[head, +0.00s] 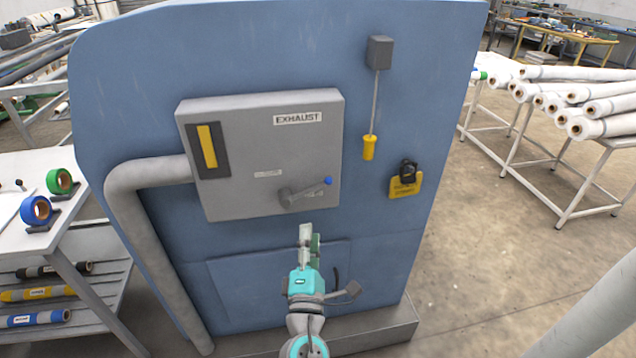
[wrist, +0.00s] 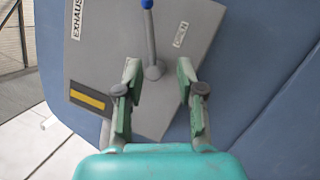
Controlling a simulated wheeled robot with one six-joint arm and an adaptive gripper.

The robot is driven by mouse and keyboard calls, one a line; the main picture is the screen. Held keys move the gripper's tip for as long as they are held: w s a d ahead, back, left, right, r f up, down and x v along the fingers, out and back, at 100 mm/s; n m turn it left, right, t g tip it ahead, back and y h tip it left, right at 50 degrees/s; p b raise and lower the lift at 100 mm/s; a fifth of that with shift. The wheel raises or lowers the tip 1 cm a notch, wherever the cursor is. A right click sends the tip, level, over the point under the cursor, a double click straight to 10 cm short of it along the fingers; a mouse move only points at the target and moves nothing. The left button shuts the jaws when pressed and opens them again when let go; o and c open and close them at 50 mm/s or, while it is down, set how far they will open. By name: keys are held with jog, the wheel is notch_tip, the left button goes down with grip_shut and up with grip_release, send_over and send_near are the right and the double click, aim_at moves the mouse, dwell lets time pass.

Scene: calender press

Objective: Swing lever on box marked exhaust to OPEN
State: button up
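The grey box marked EXHAUST (head: 235,110) is on the front of a blue machine. Its grey lever (head: 304,191) has a blue knob and points right and slightly up from its pivot. In the wrist view the lever (wrist: 151,38) points up the picture. A small label that seems to read OPEN (wrist: 180,34) lies to the right of the lever there. Another small label (head: 267,173) is too small to read. My gripper (head: 309,235) is open and empty below the lever. In the wrist view its fingertips (wrist: 159,75) flank the pivot; no contact is visible.
A yellow strip (head: 207,146) marks the box's left side, beside a thick grey pipe (head: 125,190). A hanging yellow-handled pull (head: 369,146) and a yellow tag with a black lock (head: 405,184) are to the right. Open floor (head: 490,260) lies right of the machine.

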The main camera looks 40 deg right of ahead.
aim_at(316, 188)
jog(key=shift+h, duration=0.5)
jog(key=x, duration=0.8)
jog(key=r+x, duration=0.1)
jog(key=x, duration=0.3)
jog(key=shift+s+d, duration=0.1)
jog(key=shift+d, duration=0.1)
grip_shut()
jog(key=shift+g, duration=0.3)
